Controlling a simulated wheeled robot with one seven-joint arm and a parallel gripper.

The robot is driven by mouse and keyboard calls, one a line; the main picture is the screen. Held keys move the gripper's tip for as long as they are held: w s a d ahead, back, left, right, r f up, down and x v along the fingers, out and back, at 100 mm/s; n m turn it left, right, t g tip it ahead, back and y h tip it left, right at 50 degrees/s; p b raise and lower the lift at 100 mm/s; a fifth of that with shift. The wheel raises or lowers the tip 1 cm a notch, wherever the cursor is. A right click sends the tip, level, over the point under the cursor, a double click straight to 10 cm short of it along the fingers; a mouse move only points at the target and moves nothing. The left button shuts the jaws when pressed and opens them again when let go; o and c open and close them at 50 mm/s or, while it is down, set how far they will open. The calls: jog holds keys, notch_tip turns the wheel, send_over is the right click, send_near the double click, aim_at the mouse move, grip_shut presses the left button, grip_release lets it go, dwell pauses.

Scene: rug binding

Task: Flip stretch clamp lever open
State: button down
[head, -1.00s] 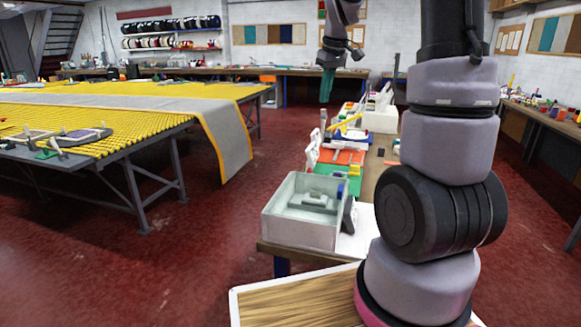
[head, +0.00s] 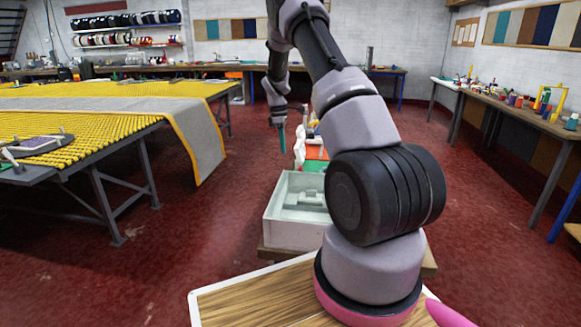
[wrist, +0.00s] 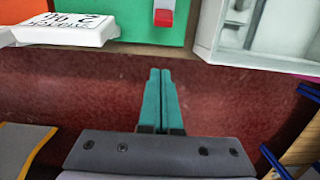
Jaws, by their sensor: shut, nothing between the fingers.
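My gripper (head: 283,139) hangs from my arm with its teal fingers pointing down, left of the narrow bench in the head view. In the wrist view its fingers (wrist: 160,98) are pressed together and empty, over red floor. A small red and white piece (wrist: 163,14) lies on a green surface (wrist: 120,22) beyond the fingertips, apart from them. I cannot tell whether this piece is the stretch clamp lever. No clamp can be made out for certain, and my arm hides much of the bench in the head view.
A pale open-topped box (head: 279,222) stands at the bench's near end; its wall also shows in the wrist view (wrist: 208,32). A white block with printed marks (wrist: 62,30) is at upper left there. A yellow roller table (head: 75,143) with draped grey cloth (head: 198,148) stands left. Red floor lies between.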

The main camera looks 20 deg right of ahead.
jog(key=f, duration=0.9)
jog(key=shift+s+d+f, duration=0.3)
jog(key=shift+s+d, duration=0.05)
jog(key=shift+s+d+r, duration=0.2)
jog(key=shift+s+d, duration=0.1)
jog(key=shift+d, duration=0.2)
jog(key=shift+s+d+r, duration=0.2)
jog(key=shift+s+d, duration=0.05)
jog(key=shift+d, duration=0.2)
jog(key=shift+s+d+r, duration=0.35)
jog(key=shift+s+d, duration=0.05)
jog(key=shift+d, duration=0.2)
jog(key=shift+d, duration=0.1)
